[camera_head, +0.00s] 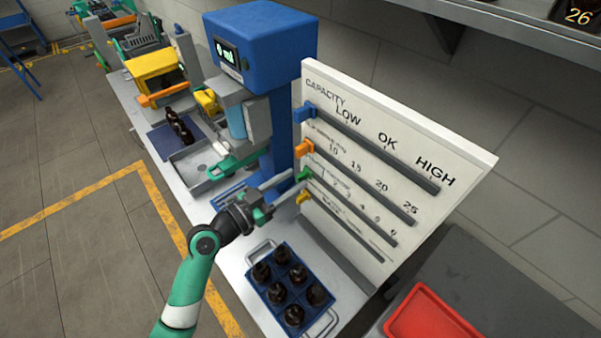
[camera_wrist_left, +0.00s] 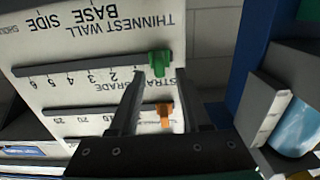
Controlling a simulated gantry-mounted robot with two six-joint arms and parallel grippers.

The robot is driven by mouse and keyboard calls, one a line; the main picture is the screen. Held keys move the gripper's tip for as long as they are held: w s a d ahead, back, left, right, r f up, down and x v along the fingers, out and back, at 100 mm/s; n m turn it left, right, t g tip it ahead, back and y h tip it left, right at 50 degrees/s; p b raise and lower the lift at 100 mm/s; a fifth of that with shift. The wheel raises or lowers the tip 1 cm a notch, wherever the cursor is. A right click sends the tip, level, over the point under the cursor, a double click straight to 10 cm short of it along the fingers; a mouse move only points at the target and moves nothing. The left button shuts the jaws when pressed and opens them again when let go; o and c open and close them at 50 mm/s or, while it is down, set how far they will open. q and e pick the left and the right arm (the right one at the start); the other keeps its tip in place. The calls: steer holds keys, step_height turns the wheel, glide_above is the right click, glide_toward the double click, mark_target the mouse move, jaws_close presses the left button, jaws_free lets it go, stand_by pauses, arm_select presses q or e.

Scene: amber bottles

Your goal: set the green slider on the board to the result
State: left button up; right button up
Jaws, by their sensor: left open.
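The white board (camera_head: 460,153) carries several slots with coloured sliders. The green slider (camera_head: 304,174) is at the left end of its numbered slot, just before the 1. In the left wrist view, where the board appears upside down, the green slider (camera_wrist_left: 159,62) is between or just beyond my fingertips; I cannot tell whether they touch it. My left gripper (camera_head: 296,183) is open and points at the board by the green slider; its fingers also show in the wrist view (camera_wrist_left: 159,75). My right gripper is not in view.
The orange slider (camera_head: 303,149) and blue slider (camera_head: 305,112) sit above, the yellow slider (camera_head: 303,197) close below. A blue crate (camera_head: 262,290) of amber bottles stands below my arm. A blue machine (camera_head: 262,45) with a display stands left of the board. A red tray (camera_head: 430,318) is front right.

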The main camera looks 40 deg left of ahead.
mark_target(297, 178)
arm_select(q)
steer(key=w, duration=0.3)
steer(key=shift+w+d, duration=0.15)
jaws_close()
stand_by(1.3)
